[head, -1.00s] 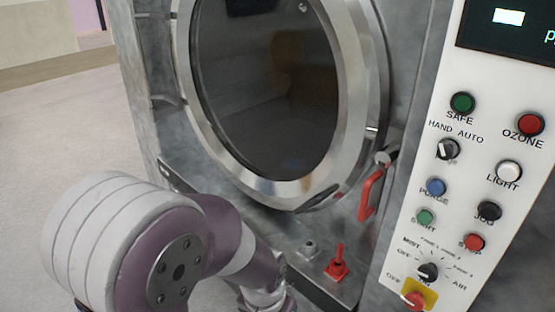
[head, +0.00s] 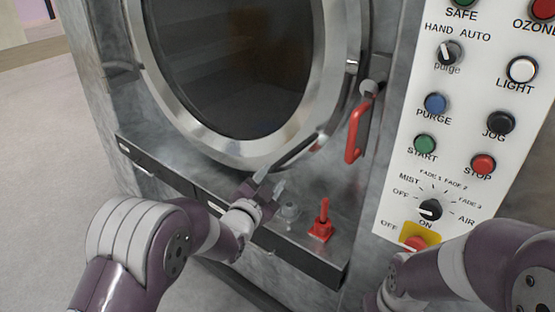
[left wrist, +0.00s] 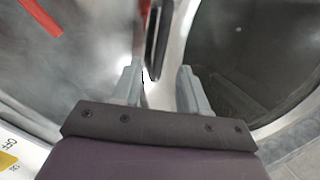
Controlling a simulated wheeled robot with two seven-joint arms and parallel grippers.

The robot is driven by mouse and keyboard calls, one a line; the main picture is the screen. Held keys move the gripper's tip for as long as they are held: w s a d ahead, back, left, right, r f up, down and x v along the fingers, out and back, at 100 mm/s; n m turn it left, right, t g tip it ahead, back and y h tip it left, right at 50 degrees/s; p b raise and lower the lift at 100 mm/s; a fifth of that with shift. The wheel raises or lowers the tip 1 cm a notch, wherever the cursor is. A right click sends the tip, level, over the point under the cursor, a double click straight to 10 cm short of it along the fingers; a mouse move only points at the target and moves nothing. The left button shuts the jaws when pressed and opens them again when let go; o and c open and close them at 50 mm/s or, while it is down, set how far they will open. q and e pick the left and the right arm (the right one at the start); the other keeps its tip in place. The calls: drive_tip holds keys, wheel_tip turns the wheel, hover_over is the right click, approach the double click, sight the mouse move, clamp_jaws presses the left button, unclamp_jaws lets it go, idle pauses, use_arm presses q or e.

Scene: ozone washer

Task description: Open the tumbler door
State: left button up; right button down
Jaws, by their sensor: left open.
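The tumbler door (head: 250,163) is a round metal ring with dark glass, and it looks closed. A dark bar handle (head: 298,151) sits on its lower right rim. A red latch handle (head: 357,132) hangs to the right of the door. My left gripper (head: 268,184) is open just below and left of the bar handle. In the left wrist view, the open fingers of my left gripper (left wrist: 160,85) point at the dark bar handle (left wrist: 161,42), which shows beyond the gap. I cannot tell whether they touch. My right gripper is out of view.
A red lever (head: 322,222) and a small metal knob (head: 290,211) stand on the ledge right of my left gripper. The white control panel (head: 405,190) with buttons and dials stands at the right. Open floor (head: 50,190) lies left.

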sight(282, 162)
use_arm(q)
drive_tip(key=p+x, duration=0.1)
drive_tip(key=x, duration=0.8)
drive_tip(key=shift+w+a+f, duration=0.1)
clamp_jaws()
